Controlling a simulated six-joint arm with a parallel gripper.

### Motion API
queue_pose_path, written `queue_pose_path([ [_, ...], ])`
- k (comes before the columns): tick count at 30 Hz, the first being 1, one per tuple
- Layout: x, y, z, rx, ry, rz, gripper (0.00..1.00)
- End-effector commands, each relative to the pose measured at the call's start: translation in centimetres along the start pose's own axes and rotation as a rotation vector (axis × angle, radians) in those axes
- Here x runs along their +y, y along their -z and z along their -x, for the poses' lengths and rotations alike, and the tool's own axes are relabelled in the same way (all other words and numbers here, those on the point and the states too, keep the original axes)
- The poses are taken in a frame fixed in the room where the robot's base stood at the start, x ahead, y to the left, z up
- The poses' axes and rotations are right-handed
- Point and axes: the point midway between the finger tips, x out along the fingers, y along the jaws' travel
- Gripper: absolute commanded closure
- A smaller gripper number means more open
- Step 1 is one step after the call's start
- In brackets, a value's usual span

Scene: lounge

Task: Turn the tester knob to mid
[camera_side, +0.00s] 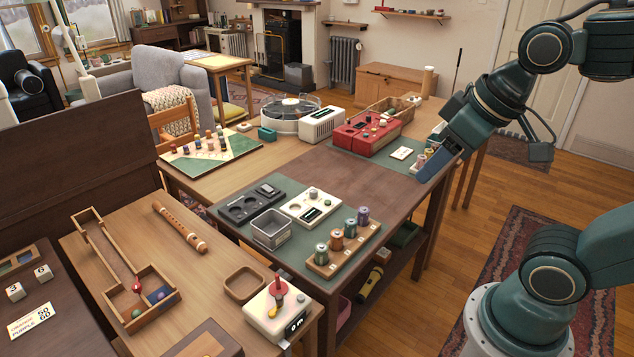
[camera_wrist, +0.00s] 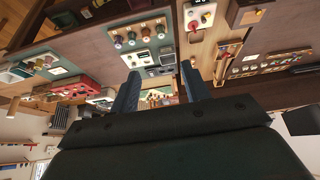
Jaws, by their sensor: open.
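A white panel unit with a grey round knob and a small dark display (camera_side: 312,212) lies on the green mat in the middle of the dark table; it looks like the tester. Its knob (camera_side: 313,193) is upright on its top, but the pointer's setting is too small to read. The unit also shows in the wrist view (camera_wrist: 137,60), near the left fingertip. My gripper (camera_side: 426,178) is at the dark table's right end, well away from the unit. In the wrist view my gripper (camera_wrist: 159,72) has its two blue fingers apart with nothing held between them.
A black panel (camera_side: 250,203) and a grey bin (camera_side: 271,233) sit left of the unit. A wooden rack with several spools (camera_side: 343,250) stands in front. A red device (camera_side: 366,132) is behind. A white box with a red-topped stick (camera_side: 278,310) stands nearer. The dark tabletop between is clear.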

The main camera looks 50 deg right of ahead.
Motion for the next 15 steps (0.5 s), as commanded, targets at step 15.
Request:
queue_pose_path([
  [15,2.7,10.1,-4.3,-0.043,0.001,0.059,0.53],
])
